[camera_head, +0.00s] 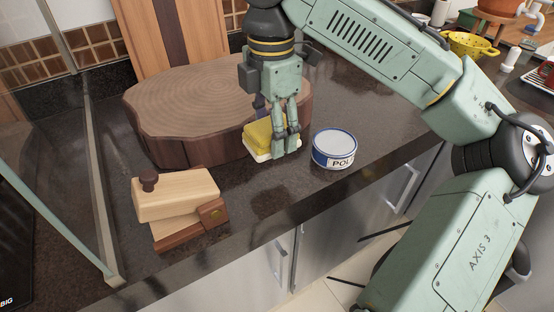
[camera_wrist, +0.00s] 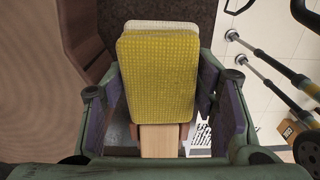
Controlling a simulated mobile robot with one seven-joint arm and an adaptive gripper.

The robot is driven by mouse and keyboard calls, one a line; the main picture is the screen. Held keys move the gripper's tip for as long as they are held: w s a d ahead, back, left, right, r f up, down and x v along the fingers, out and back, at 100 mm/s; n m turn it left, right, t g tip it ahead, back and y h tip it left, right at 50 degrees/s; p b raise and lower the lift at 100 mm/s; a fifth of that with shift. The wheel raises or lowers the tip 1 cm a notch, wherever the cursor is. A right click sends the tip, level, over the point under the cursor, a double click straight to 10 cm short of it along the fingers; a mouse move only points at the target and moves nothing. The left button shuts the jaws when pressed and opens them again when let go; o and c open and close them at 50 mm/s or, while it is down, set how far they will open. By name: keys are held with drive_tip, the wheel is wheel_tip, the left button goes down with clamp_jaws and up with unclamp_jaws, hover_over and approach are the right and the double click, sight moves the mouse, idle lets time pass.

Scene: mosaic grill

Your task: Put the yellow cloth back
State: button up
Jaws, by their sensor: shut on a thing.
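The yellow cloth (camera_head: 257,137) looks like a thick pad with a white or cream layer under it. It is at the front edge of the round wooden block, beside a white tin. My gripper (camera_head: 279,143) points down and is shut on it. In the wrist view the textured yellow cloth (camera_wrist: 158,75) fills the middle between my fingers, with a paler layer showing behind its top edge. My fingers hide part of it in the head view. I cannot tell whether its underside touches the counter.
The thick round wooden block (camera_head: 185,88) stands behind and left. The blue and white tin (camera_head: 334,147) stands close on the right.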

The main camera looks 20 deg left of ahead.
hover_over(273, 176)
wheel_tip(273, 176, down, 4)
drive_tip(key=shift+s+f, duration=0.1)
wheel_tip(273, 176, down, 4)
drive_tip(key=shift+p, duration=0.55)
drive_tip(key=o, duration=1)
wheel_tip(273, 176, up, 12)
drive_tip(key=shift+r+b, duration=0.1)
drive_tip(key=shift+b, duration=0.6)
